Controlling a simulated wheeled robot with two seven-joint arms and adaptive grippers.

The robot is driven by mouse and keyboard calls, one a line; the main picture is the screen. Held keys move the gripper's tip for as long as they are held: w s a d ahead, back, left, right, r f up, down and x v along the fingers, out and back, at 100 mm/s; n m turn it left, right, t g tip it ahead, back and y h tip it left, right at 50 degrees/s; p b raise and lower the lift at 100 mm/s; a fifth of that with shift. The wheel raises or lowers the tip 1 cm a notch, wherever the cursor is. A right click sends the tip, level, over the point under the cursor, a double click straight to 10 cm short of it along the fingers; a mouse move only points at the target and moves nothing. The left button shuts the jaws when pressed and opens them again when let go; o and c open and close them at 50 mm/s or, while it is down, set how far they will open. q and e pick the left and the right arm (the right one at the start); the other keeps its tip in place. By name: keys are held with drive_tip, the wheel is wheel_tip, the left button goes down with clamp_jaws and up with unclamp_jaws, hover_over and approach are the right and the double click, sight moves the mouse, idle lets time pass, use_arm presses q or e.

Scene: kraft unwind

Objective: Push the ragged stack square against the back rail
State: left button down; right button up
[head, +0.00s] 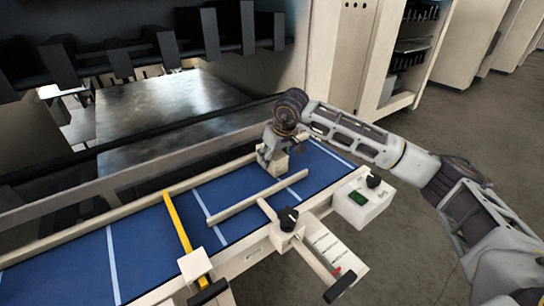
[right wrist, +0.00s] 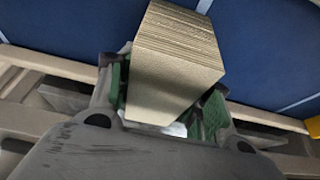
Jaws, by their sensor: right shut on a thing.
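The stack (right wrist: 178,62) is a tan block of many thin sheets; its layered edges fill the middle of the right wrist view. In the head view the stack (head: 279,167) is small and partly hidden under my right gripper (head: 271,158). The green-padded fingers of the right gripper (right wrist: 165,98) are shut on the stack's two sides. The cream back rail (head: 150,198) runs along the far side of the blue bed (head: 75,265). The stack is near this rail; I cannot tell whether they touch. My left gripper is in neither view.
A yellow bar (head: 178,221) crosses the bed to the left. A loose-looking cream bar (head: 243,202) lies over the bed before the stack. A black knob (head: 289,218) and a control box (head: 362,201) stand at the front edge. A dark machine (head: 170,105) stands behind.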

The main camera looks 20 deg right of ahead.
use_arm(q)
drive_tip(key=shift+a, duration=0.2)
use_arm(e)
drive_tip(key=shift+w+r, duration=0.1)
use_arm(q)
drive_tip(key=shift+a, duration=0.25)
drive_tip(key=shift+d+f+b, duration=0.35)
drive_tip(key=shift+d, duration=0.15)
use_arm(e)
drive_tip(key=shift+s+f, duration=0.2)
drive_tip(key=o, duration=0.9)
drive_tip(key=shift+c, duration=0.2)
drive_tip(key=shift+o, duration=1.1)
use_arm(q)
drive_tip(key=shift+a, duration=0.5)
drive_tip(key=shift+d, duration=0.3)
use_arm(e)
drive_tip(key=shift+v, duration=6)
